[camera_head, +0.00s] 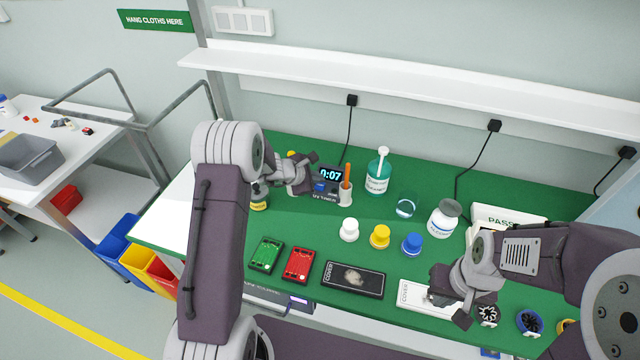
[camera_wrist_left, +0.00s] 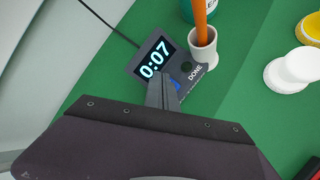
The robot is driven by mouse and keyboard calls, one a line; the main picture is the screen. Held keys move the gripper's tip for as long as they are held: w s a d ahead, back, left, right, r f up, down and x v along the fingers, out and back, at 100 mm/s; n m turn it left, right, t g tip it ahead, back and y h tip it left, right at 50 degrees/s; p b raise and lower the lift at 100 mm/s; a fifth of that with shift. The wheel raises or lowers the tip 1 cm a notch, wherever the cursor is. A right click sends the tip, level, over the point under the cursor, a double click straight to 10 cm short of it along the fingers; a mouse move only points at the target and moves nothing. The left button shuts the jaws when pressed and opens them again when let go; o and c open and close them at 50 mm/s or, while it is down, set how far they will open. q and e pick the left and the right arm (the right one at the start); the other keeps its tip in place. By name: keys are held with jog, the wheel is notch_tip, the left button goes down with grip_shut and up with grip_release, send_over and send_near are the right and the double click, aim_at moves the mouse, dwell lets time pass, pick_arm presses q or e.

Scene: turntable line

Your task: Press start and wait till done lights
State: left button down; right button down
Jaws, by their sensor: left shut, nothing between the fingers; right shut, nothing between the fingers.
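A dark timer box (camera_head: 330,174) labelled "UV TIMER" stands at the back of the green bench; its display reads 0:07. It also shows in the left wrist view (camera_wrist_left: 151,59), with a dark, unlit round lamp (camera_wrist_left: 186,68) beside the word DONE. A blue button (camera_wrist_left: 174,86) is partly hidden behind my left fingers. My left gripper (camera_head: 308,187) is shut and empty, its tips at the timer's front by the button; I cannot tell whether they touch it. My right gripper (camera_head: 464,318) is shut and empty over the bench's front right.
A white cup (camera_head: 345,196) with an orange stick stands right beside the timer. Green (camera_head: 266,254) and red (camera_head: 299,264) trays lie in front. The mid-left bench surface is fairly clear.

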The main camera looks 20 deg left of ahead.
aim_at(318, 187)
pick_arm(q)
jog(key=shift+r, duration=0.2)
notch_tip(318, 187, up, 5)
jog(key=p, duration=0.3)
jog(key=shift+p, duration=0.3)
dwell(0.6)
